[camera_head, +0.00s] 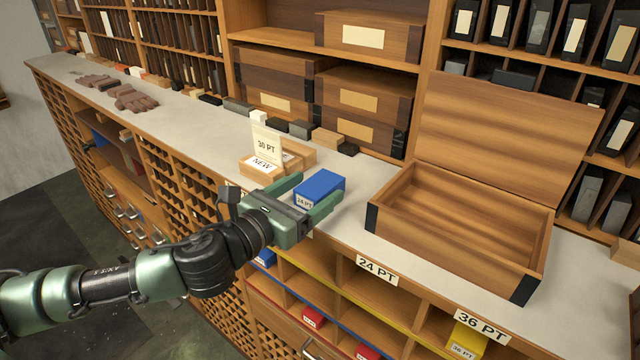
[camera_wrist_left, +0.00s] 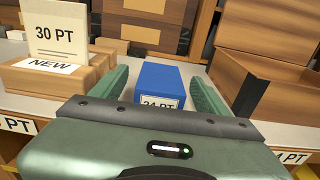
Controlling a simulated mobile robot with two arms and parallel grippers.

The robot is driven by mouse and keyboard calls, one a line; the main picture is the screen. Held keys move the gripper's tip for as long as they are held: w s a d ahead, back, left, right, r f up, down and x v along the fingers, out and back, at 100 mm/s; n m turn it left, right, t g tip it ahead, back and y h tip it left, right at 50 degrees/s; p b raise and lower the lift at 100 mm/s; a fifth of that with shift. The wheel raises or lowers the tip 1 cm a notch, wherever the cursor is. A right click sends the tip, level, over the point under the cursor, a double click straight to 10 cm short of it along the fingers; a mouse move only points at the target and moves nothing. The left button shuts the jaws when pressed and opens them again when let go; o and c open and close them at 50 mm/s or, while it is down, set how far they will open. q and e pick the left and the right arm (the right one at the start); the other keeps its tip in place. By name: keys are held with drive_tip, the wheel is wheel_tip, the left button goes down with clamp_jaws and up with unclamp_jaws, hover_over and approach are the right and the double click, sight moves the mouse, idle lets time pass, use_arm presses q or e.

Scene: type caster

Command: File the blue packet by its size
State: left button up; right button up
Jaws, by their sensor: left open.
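The blue packet (camera_head: 320,187) lies on the grey counter and bears a "24 PT" label on its near end. In the left wrist view the blue packet (camera_wrist_left: 158,83) sits between the fingers, with a gap on each side. My left gripper (camera_head: 312,195) is open around it; it also shows in the left wrist view (camera_wrist_left: 160,85). The "24 PT" shelf label (camera_head: 377,270) is on the counter's front edge, above pigeonholes with yellow edging. The "36 PT" label (camera_head: 482,326) is further right. My right gripper is not in view.
An open wooden box (camera_head: 455,232) stands right of the packet. A wooden "NEW" tray (camera_head: 262,172) with a "30 PT" card (camera_head: 267,143) stands to the left. Red packets (camera_head: 313,317), a blue one (camera_head: 265,258) and a yellow one (camera_head: 466,341) lie in the lower pigeonholes.

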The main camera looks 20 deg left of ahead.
use_arm(q)
drive_tip(key=shift+p+x, duration=0.3)
drive_tip(key=shift+x, duration=0.85)
drive_tip(key=shift+w+d, duration=0.1)
drive_tip(key=shift+w, duration=0.1)
drive_tip(key=shift+s, duration=0.1)
clamp_jaws()
drive_tip(key=shift+r, duration=0.1)
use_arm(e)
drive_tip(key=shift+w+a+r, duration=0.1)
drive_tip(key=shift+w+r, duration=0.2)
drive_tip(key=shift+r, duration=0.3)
